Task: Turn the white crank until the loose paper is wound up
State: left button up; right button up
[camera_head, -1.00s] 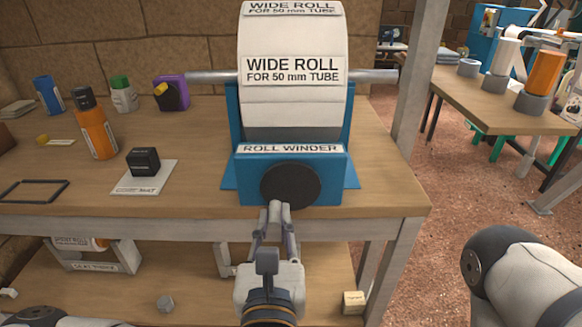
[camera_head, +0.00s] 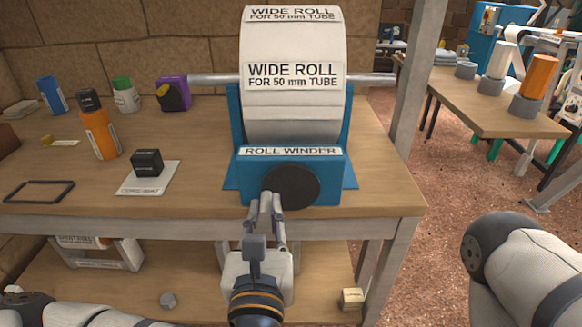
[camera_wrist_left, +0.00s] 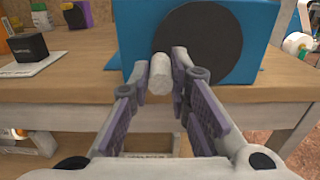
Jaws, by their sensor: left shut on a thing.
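The blue roll winder (camera_head: 237,172) stands on the wooden bench, with a black disc (camera_head: 293,186) on its front. A wide white paper roll (camera_head: 292,112) sits above it on a grey bar, with "WIDE ROLL" labels facing me. My left gripper (camera_head: 266,203) is at the lower left of the disc. In the left wrist view, its fingers are shut on the white crank handle (camera_wrist_left: 159,75), which shows between the purple pads in front of the disc. The rest of the crank is hidden, and I cannot make out a loose paper end. My right gripper is out of view.
Bottles, a purple dispenser (camera_head: 173,94), a black block (camera_head: 147,162) and a black frame (camera_head: 39,191) stand or lie left of the winder. A metal post (camera_head: 407,100) rises at the bench's right end. Open floor lies right of it.

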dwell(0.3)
pick_arm(q)
jog(key=shift+r+p, duration=0.4)
jog(key=shift+r, duration=0.4)
jog(key=shift+o, duration=0.6)
jog(key=shift+f, duration=0.1)
jog(key=shift+c, duration=0.7)
jog(key=shift+d+r, duration=0.15)
jog(key=shift+r, duration=0.45)
jog(key=shift+o, duration=0.2)
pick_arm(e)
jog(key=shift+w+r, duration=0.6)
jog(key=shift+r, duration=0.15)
pick_arm(q)
jog(key=shift+d+f, duration=0.1)
jog(key=shift+o, duration=0.3)
jog(key=shift+p, duration=0.3)
